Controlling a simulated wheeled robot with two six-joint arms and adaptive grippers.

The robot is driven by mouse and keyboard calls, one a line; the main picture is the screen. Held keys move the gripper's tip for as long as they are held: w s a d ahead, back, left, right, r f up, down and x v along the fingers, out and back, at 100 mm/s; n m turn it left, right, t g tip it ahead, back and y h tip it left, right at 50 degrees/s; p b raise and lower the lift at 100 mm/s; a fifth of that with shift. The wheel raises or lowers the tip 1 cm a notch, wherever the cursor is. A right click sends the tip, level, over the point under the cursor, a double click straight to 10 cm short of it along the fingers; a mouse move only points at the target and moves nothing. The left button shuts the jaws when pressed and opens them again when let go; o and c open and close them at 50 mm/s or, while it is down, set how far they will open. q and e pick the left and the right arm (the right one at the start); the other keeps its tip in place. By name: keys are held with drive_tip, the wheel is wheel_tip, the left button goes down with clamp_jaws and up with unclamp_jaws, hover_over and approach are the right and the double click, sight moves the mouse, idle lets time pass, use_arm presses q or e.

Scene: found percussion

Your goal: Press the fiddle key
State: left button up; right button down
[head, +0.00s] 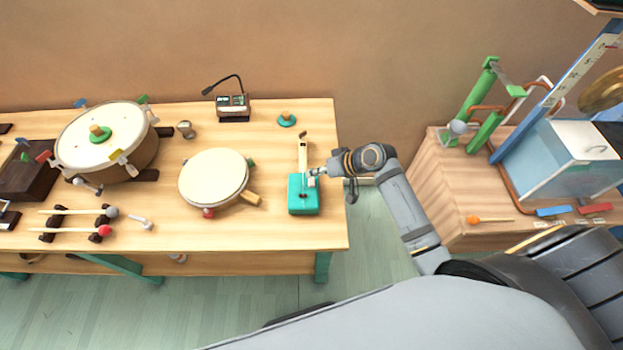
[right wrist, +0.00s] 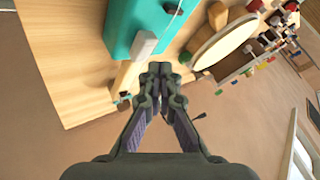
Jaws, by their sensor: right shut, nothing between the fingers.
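The fiddle is a teal box (head: 303,201) with a light wooden neck (head: 302,156), near the right end of the long table. In the right wrist view the teal body (right wrist: 122,27) carries a pale block (right wrist: 143,45), which looks like the key, at its edge by the neck. My right gripper (head: 316,172) is shut and empty, at the right side of the fiddle where body and neck meet. In the right wrist view its fingertips (right wrist: 159,68) are close beside the pale block; I cannot tell whether they touch it. My left gripper is not in view.
A round frame drum (head: 213,177) lies left of the fiddle. A green-based knob (head: 287,120) is behind the fiddle. A second wooden table (head: 445,190) is at the right.

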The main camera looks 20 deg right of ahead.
sight(314, 181)
drive_tip(key=shift+f, duration=0.1)
idle(0.5)
drive_tip(key=shift+f, duration=0.3)
drive_tip(key=shift+f+b, duration=0.3)
drive_tip(key=shift+f, duration=0.3)
idle(0.6)
drive_tip(key=shift+r, duration=0.15)
drive_tip(key=shift+r+p, duration=0.9)
drive_tip(key=shift+p, duration=0.2)
wheel_tip(314, 181, up, 5)
drive_tip(key=p, duration=0.5)
drive_tip(key=shift+r, duration=0.1)
